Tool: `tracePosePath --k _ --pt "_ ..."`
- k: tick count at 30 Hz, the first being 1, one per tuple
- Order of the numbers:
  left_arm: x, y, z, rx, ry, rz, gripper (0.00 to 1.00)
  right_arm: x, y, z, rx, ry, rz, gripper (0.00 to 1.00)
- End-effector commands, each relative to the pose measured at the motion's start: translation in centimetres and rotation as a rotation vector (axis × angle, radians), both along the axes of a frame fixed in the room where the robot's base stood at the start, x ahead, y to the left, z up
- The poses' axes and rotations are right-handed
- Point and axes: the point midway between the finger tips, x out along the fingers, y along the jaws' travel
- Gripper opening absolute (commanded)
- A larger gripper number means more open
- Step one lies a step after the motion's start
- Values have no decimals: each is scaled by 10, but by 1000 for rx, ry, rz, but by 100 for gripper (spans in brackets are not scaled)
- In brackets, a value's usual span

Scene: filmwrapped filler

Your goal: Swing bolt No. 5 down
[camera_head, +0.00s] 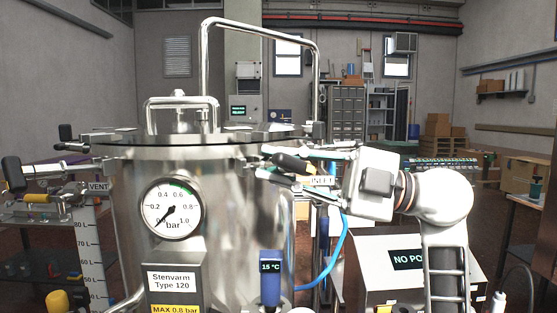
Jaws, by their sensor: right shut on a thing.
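The steel vessel (225,220) stands in the middle with its flat lid (200,135) on top. My right gripper (283,164) reaches in from the right at the vessel's right rim. It is shut on a swing bolt (293,164) with a black grip, which sticks out between the fingers. Number 5 cannot be read on it. My left gripper is not in view.
A pressure gauge (172,207) and a blue 15 °C display (270,278) sit on the vessel's front. A tall pipe loop (204,75) rises above the lid. A blue hose (338,255) hangs below my right gripper. A grey box (385,275) stands at the lower right.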

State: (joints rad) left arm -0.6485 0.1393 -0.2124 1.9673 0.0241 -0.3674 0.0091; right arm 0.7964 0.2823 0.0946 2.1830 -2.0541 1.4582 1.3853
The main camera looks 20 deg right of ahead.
Motion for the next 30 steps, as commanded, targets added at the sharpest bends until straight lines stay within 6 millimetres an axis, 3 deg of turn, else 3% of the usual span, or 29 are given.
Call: tracePosePath --k 2,3,5,19,30 --pt "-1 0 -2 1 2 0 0 1 -1 0 1 0 -3 0" --pt "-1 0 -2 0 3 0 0 1 -1 0 1 0 -3 19" --pt "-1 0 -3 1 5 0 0 1 -1 0 1 1 -3 34" --pt "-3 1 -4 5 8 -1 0 -2 -9 -3 0 1 -4 34" --pt "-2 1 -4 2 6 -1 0 -27 -73 -17 -1 4 -6 34"
